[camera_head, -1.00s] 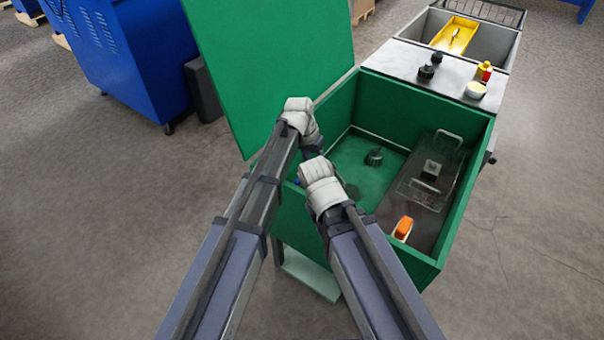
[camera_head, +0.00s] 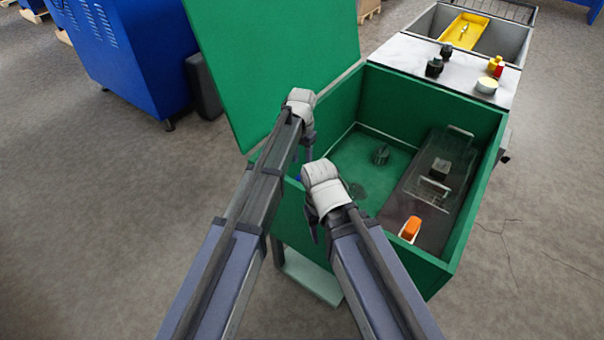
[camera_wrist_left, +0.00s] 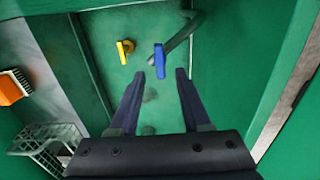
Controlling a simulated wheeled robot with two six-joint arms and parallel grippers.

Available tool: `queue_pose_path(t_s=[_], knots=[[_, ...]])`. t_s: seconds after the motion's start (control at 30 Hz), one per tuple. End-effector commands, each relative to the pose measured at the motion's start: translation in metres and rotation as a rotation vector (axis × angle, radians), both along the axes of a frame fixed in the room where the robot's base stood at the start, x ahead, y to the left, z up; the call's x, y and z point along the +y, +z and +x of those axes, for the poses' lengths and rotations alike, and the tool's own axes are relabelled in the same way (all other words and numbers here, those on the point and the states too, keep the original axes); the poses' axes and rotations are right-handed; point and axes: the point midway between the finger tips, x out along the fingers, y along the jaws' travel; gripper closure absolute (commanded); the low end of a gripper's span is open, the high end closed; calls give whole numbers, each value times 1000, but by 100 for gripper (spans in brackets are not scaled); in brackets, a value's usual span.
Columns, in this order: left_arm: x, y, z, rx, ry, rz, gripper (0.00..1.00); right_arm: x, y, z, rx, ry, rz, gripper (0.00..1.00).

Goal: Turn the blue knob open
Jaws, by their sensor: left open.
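The blue knob (camera_wrist_left: 159,60) is an upright blue handle in the left wrist view, on the green surface beside a dark curved hose. In the head view only a small blue spot (camera_head: 298,178) shows between my arms, mostly hidden. My left gripper (camera_wrist_left: 159,74) is open and empty, its two dark fingers on either side of the knob's line; contact cannot be told. In the head view my left gripper (camera_head: 308,150) points down at the green box's near left edge. My right gripper (camera_head: 314,228) is by the box's near wall, its jaws mostly hidden.
A yellow knob (camera_wrist_left: 125,50) sits left of the blue one. The green box (camera_head: 400,262) has its lid (camera_head: 275,60) raised.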

Motion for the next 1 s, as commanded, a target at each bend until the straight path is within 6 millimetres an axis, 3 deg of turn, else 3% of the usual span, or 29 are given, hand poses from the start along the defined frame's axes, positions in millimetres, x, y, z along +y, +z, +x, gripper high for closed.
queue_pose_path(t_s=[0.03, 0.3, 0.73, 1.0], knots=[[0, -13, 0, 0, 0, 0, 52, 0, -13, 0, 0, 0, 0, 50], [0, -45, 0, 0, 0, 0, 52, 0, -45, 0, 0, 0, 0, 50], [0, -51, 0, 0, 0, 0, 52, 0, -51, 0, 0, 0, 0, 50], [0, -51, 0, 0, 0, 0, 83, 0, -51, 0, 0, 0, 0, 50]])
